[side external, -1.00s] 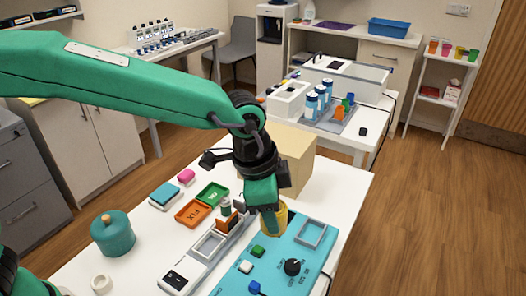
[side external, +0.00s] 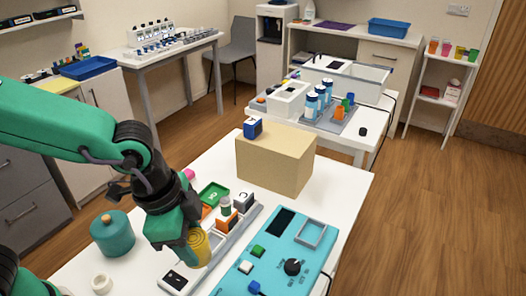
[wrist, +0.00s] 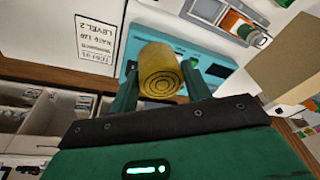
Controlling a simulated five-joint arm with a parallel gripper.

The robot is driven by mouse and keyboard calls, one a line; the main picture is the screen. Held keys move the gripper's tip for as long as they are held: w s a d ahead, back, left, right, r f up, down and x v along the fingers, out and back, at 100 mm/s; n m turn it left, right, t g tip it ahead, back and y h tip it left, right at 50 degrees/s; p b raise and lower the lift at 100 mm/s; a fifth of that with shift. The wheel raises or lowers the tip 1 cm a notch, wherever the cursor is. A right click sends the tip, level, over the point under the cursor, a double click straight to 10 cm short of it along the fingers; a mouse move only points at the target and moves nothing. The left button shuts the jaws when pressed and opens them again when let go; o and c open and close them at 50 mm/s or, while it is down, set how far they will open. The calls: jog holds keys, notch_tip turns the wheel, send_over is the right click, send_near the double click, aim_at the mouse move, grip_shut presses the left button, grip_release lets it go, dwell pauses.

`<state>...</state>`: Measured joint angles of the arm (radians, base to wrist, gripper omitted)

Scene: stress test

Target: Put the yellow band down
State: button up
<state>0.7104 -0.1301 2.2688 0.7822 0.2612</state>
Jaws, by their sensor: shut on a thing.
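The yellow band (side external: 199,249) is a rolled yellow coil. My gripper (side external: 193,242) is shut on it and holds it at the near end of the long pale grey device (side external: 178,279) on the white table. In the wrist view the coil (wrist: 161,72) sits between my two green fingers, its spiral end facing the camera. A turquoise panel (side external: 268,270) shows behind it there. I cannot tell whether the band touches anything below it.
A cardboard box (side external: 272,165) with a small blue block (side external: 253,128) on top stands farther back. A lidded teal pot (side external: 112,234) and a white ring (side external: 102,284) are to the left. A green tray (side external: 212,194) lies behind my gripper.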

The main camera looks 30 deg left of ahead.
jog(key=shift+w, duration=0.1)
jog(key=w+a+f, duration=0.7)
jog(key=w, duration=0.2)
jog(key=shift+w+y, duration=0.15)
jog(key=shift+y, duration=0.25)
jog(key=shift+d+f, duration=0.1)
jog(key=shift+f, duration=1.9)
jog(key=shift+f, duration=0.4)
jog(key=o, duration=1)
jog(key=shift+r, duration=0.1)
